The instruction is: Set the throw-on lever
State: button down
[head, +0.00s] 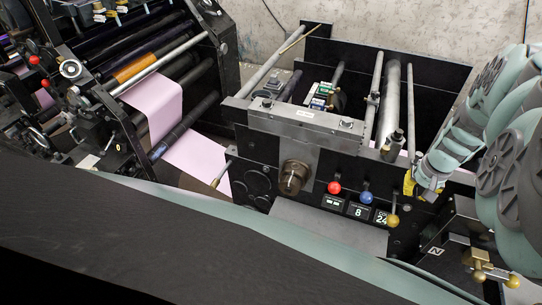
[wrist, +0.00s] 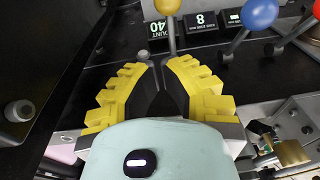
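Three ball-topped levers stand in a row on the black machine panel: a red one (head: 334,187), a blue one (head: 366,197) and a yellow one (head: 393,220). No readable label shows which is the throw-on lever. In the wrist view the yellow lever (wrist: 168,8) stands just beyond my fingertips, with the blue lever (wrist: 260,12) and red lever (wrist: 299,4) to its right. My gripper (wrist: 157,66) has yellow ribbed fingers, parted with a gap and nothing visible between them. In the head view my gripper (head: 417,190) is right of and above the yellow ball, its fingers partly hidden.
Small number displays (head: 358,211) sit below the levers. A brown round knob (head: 293,177) is left of them. Brass fittings (head: 479,263) stick out at lower right, close to my arm. Rollers with a pink web (head: 195,155) are at left.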

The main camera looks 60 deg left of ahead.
aim_at(394, 208)
notch_tip(394, 208, down, 7)
jog(key=s, duration=0.1)
jog(key=shift+s, duration=0.4)
dwell(0.3)
jog(key=shift+s+p, duration=0.1)
jog(key=shift+p, duration=0.4)
jog(key=shift+s+d+f+t+y+p, duration=0.15)
jog(key=shift+f+t+y+p, duration=0.2)
jog(key=shift+f+t, duration=0.3)
jog(key=shift+s+d+f+t+y+p, duration=0.1)
jog(key=shift+f+t+y+p, duration=0.15)
jog(key=shift+f+t+y, duration=0.3)
jog(key=shift+w+r, duration=0.1)
jog(key=shift+w, duration=0.05)
